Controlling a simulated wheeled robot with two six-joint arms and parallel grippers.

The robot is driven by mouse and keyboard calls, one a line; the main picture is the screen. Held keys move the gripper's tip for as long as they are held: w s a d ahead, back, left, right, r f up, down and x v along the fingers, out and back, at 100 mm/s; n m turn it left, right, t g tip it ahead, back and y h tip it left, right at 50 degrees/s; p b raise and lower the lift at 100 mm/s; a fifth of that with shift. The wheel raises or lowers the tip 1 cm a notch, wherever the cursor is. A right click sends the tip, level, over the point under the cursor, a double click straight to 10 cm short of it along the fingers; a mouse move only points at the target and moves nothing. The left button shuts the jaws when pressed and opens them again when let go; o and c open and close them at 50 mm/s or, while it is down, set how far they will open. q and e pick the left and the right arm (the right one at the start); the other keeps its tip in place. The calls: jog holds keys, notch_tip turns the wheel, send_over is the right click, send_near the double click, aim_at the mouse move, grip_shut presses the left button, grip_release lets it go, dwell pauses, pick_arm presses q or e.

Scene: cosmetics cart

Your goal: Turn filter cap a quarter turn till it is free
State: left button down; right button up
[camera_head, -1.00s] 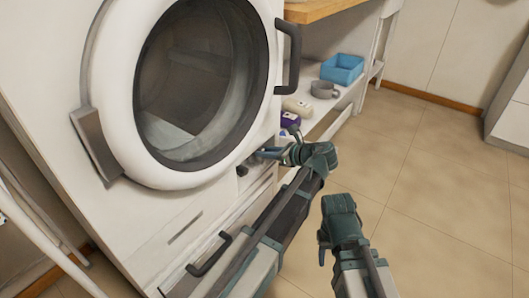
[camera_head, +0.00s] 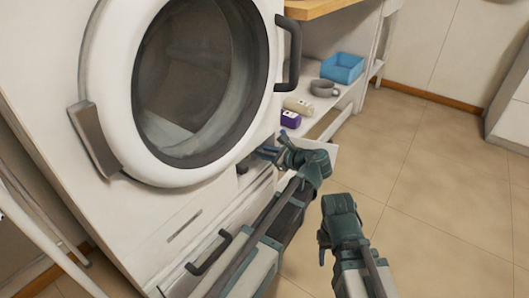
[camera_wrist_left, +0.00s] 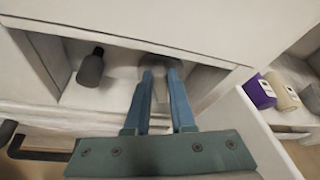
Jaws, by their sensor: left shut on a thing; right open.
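The filter cap (camera_wrist_left: 154,60) is a grey round piece inside the recess low on the white washing machine (camera_head: 100,150). In the left wrist view my left gripper (camera_wrist_left: 160,68) reaches into the recess, its two blue-grey fingers shut on the cap and hiding part of it. In the head view my left gripper (camera_head: 262,152) is at the recess below the round door, and the cap is hidden. My right gripper (camera_head: 322,247) is open and empty over the floor, clear of the machine.
A dark cylindrical piece (camera_wrist_left: 91,68) stands left of the cap in the recess. An open white flap (camera_wrist_left: 250,130) is close on the right.

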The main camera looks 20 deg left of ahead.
pick_arm(q)
jog(key=shift+s+a+f+n+t+b, duration=0.1)
jog(key=shift+s+f+n+t+b, duration=0.15)
jog(key=shift+n+t+b, duration=0.4)
jog(key=shift+r+n, duration=0.1)
jog(key=shift+n, duration=0.25)
jog(key=c, duration=0.8)
grip_release()
jog(key=shift+o, duration=0.2)
